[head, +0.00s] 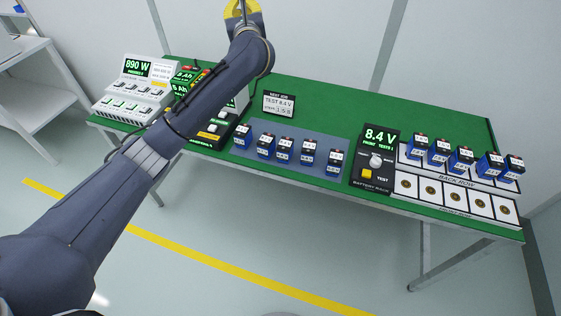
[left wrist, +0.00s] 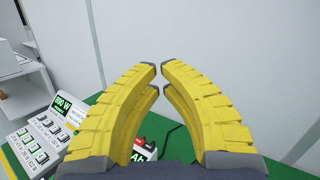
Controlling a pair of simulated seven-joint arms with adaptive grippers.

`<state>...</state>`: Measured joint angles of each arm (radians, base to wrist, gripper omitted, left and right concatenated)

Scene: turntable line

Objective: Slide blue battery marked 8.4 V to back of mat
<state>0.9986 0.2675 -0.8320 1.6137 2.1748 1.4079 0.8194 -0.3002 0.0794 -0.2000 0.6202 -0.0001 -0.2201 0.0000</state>
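A blue-grey mat (head: 322,141) lies on the green table. Several blue batteries with white tops stand on it in a row: a left-end one (head: 242,138), a middle one (head: 286,149) and a right-end one (head: 334,163) among them. Their markings are too small to read, so I cannot tell which is 8.4 V. My left gripper (head: 241,10) is at the top of the head view, beyond the table's back edge and away from the mat. In the left wrist view its yellow fingers (left wrist: 159,68) are apart at the tips and hold nothing. My right gripper is not in view.
A black tester (head: 374,171) reading 8.4 V stands right of the mat. A rack (head: 466,186) with several more batteries is farther right. A sign (head: 279,104) is behind the mat. A white 890 W unit (head: 131,90) stands left. My left arm crosses above the table's left part.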

